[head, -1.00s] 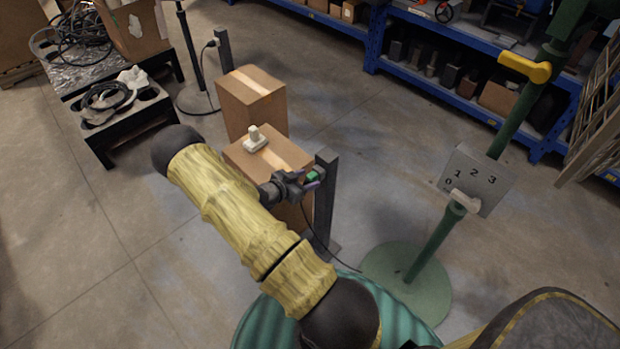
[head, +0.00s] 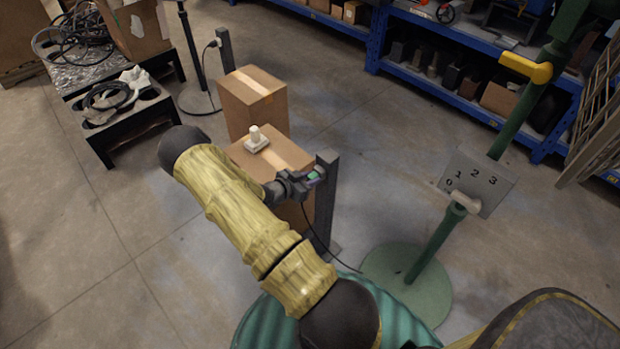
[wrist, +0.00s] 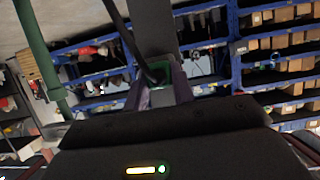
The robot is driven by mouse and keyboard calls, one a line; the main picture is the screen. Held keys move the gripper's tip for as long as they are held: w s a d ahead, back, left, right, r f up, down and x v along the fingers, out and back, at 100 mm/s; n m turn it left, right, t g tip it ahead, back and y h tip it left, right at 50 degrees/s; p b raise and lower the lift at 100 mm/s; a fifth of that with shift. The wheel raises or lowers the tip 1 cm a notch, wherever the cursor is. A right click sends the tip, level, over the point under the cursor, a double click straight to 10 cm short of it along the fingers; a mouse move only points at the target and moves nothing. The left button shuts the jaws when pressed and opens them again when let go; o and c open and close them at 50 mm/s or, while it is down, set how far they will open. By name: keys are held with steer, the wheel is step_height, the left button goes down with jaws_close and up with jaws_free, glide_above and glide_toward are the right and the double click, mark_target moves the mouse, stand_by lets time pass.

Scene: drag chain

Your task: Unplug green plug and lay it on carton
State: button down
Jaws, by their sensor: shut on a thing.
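The green plug (head: 313,176) is at the upper part of a dark grey post (head: 325,200), and its black cable hangs down. My gripper (head: 311,179) is shut on the plug from the left, with purple fingertips on it. In the wrist view the fingers (wrist: 160,92) close around the plug (wrist: 185,66), against the post (wrist: 155,30). The fingers hide part of it. Whether it is fully seated cannot be told. The carton (head: 291,154) stands just left of the post, partly hidden by my arm. A white plug-like object (head: 256,141) is on its top.
A taller carton (head: 252,98) stands behind. A green stand with a numbered switch panel (head: 476,182) is at the right, with a round base (head: 425,285). The cable (head: 335,258) runs along the floor toward it. Blue shelves (head: 440,90) are at the back.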

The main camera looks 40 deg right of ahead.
steer(key=shift+a, duration=0.2)
steer(key=shift+a, duration=0.3)
steer(key=shift+s+a, duration=0.1)
steer(key=shift+a, duration=1)
steer(key=shift+s+a+p, duration=0.2)
steer(key=shift+a+p, duration=0.1)
steer(key=shift+a, duration=2.1)
steer(key=shift+w, duration=0.1)
steer(key=w+a+r+n+t+y, duration=0.3)
steer(key=w+a+n+t+y, duration=0.25)
steer(key=w+n+t, duration=0.35)
steer(key=w+a+n+t+y, duration=0.2)
steer(key=a+n+t+y, duration=0.2)
steer(key=a+n+y, duration=0.75)
steer(key=s+a+r+m+h+p, duration=0.1)
steer(key=s+r+p, duration=0.1)
steer(key=r+p, duration=0.7)
steer(key=s+a+r+m+h+p, duration=0.2)
steer(key=r+p, duration=0.6)
steer(key=r, duration=0.2)
steer(key=shift+s+a+r+p, duration=0.2)
steer(key=shift+r+p, duration=0.1)
steer(key=shift+p, duration=0.1)
